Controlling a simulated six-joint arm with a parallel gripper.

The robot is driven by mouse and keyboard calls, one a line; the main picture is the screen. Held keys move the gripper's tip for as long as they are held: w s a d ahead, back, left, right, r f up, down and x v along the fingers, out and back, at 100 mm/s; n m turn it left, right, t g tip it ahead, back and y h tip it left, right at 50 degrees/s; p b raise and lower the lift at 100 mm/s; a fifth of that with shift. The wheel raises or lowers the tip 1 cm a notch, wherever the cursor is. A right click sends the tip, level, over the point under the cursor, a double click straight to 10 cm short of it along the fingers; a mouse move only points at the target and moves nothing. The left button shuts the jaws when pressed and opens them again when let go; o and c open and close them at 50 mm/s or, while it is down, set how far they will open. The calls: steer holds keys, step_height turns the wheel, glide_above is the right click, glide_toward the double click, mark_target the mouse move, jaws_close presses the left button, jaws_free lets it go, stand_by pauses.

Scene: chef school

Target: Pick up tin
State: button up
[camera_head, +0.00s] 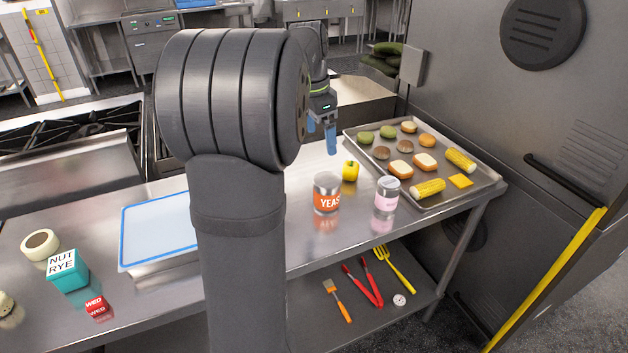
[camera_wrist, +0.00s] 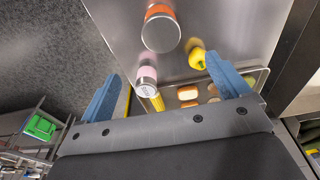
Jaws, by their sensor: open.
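A tin with an orange "YEAS…" label (camera_head: 327,194) stands upright on the steel counter (camera_head: 300,252). A smaller tin with a pink and white label (camera_head: 386,194) stands upright to its right. In the wrist view the orange tin (camera_wrist: 161,28) is at the top and the pink tin (camera_wrist: 147,75) lies between the fingers in the picture. My gripper (camera_head: 331,138) is above the counter, behind the tins in the head view. Its blue fingers (camera_wrist: 167,90) are wide apart in the wrist view, with nothing held. My arm hides part of the counter.
A yellow pepper (camera_head: 350,171) stands behind the tins. A metal tray (camera_head: 480,190) with buns, corn and other food is at the right. A blue-edged board (camera_head: 158,228), teal box (camera_head: 67,270) and tape roll (camera_head: 40,245) are at the left. Utensils lie on the shelf below.

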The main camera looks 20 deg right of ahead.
mark_target(325, 181)
steer(key=f+h, duration=0.1)
steer(key=f, duration=0.3)
steer(key=f+h, duration=0.1)
steer(key=f, duration=0.3)
steer(key=f+h, duration=0.1)
steer(key=f, duration=0.3)
steer(key=shift+s+d+f+n+t, duration=0.25)
steer(key=shift+s+f+n+t, duration=0.05)
steer(key=shift+s+f+n, duration=0.1)
steer(key=shift+w+x, duration=0.1)
steer(key=shift+x, duration=1.45)
steer(key=shift+w+x, duration=0.15)
steer(key=shift+x, duration=1.35)
steer(key=c, duration=1.3)
steer(key=shift+r, duration=0.1)
